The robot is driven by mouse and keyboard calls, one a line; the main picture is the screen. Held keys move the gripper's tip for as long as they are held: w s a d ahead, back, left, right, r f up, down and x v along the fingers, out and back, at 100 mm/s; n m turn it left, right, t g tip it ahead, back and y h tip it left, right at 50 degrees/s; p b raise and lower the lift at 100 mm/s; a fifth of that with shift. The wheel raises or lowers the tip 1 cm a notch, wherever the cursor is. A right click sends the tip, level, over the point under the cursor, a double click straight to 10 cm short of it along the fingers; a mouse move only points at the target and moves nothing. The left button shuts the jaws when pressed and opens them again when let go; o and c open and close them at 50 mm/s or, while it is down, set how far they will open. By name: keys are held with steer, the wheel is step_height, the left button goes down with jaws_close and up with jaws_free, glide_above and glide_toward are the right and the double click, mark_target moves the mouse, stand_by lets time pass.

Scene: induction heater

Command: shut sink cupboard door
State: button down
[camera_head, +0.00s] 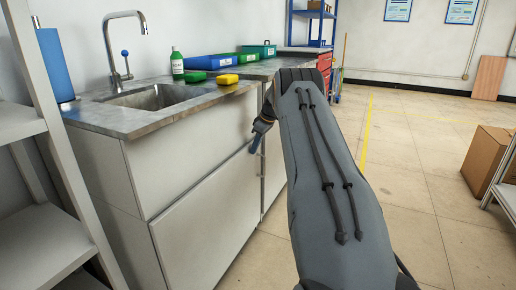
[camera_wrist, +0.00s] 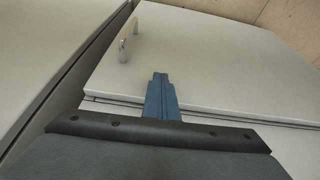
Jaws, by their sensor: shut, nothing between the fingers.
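The sink cupboard (camera_head: 180,165) stands under the steel sink (camera_head: 160,96) in the head view. Its grey lower door (camera_head: 210,225) lies nearly in line with the front; I cannot tell whether it is fully flush. My gripper (camera_head: 256,143) is at the upper right of this door, close to its front, with the blue fingers shut and empty. The wrist view shows the shut fingers (camera_wrist: 160,82) over a pale panel (camera_wrist: 215,60). A metal handle (camera_wrist: 129,40) is up and left of the fingertips. Contact with the door is not clear.
A grey shelf rack (camera_head: 40,235) stands close at the left. Blue bins, a green bottle (camera_head: 177,64) and a yellow sponge (camera_head: 228,79) are on the counter. A cardboard box (camera_head: 487,160) is at the right. The floor (camera_head: 410,185) between is free.

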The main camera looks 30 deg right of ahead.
steer(key=s+d+r+p, duration=0.2)
steer(key=s+d+r, duration=0.2)
steer(key=r, duration=0.5)
steer(key=s, duration=0.2)
steer(key=shift+s+r, duration=0.15)
steer(key=shift+s, duration=0.15)
steer(key=shift+a, duration=0.1)
